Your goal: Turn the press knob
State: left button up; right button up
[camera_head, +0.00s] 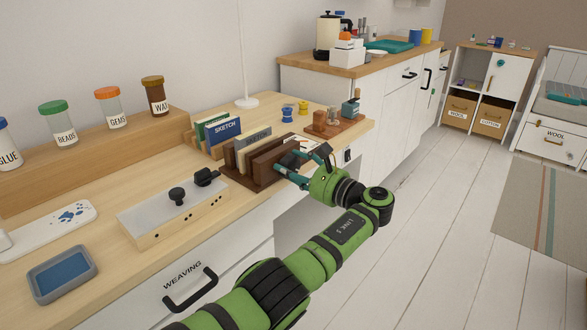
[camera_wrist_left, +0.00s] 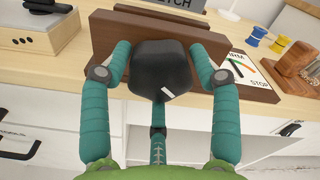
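The brown wooden press (camera_head: 240,178) stands near the desk's front edge in the head view. In the left wrist view the press (camera_wrist_left: 108,38) fills the upper middle, with a black knob (camera_wrist_left: 160,72) on its near face; a short white mark lies low on the knob, right of centre. My left gripper (camera_head: 303,165) is in front of the press. In its wrist view the teal fingers (camera_wrist_left: 160,62) stand on both sides of the knob, with small gaps visible, and a third finger is below it. The knob is hidden behind the gripper in the head view. My right gripper is not seen.
A card with a coloured dial and the words STOP and FIRM (camera_wrist_left: 246,72) lies right of the press. Yellow and blue spools (camera_head: 288,113) and a wooden block set (camera_head: 325,122) stand behind.

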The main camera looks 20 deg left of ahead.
pick_arm(q)
jog(key=shift+c, duration=1.1)
jog(key=n+b, duration=0.3)
jog(key=n, duration=0.3)
jog(key=shift+n+b, duration=0.4)
jog(key=shift+b, duration=0.05)
jog(key=shift+r, duration=0.15)
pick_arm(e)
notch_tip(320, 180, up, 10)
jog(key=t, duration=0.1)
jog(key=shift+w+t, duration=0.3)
pick_arm(q)
jog(key=o, duration=1.1)
jog(key=shift+w, duration=0.1)
